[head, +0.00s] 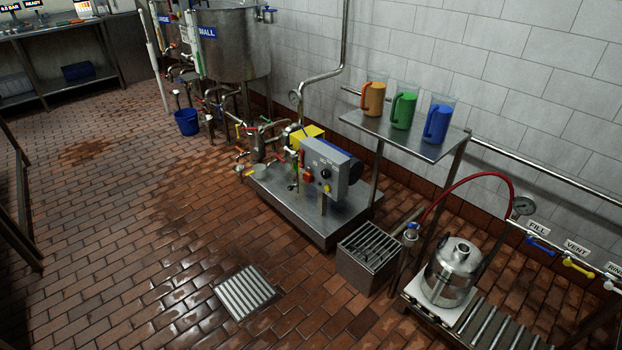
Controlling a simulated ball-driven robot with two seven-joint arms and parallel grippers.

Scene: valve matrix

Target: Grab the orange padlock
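I cannot make out an orange padlock anywhere in the head view. Small red and orange parts (302,158) sit on the pump cart beside the grey control box (325,167), but they are too small to identify. The clearest orange thing is a jug (373,98) on the wall shelf, and it is not a padlock. Neither of my grippers is in view.
The pump cart (335,222), grated box (370,257) and steel keg (452,270) stand along the wall. Green (403,108) and blue (437,122) jugs share the shelf (385,128). Brick floor (130,230) is open at left, with a drain grate (243,292).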

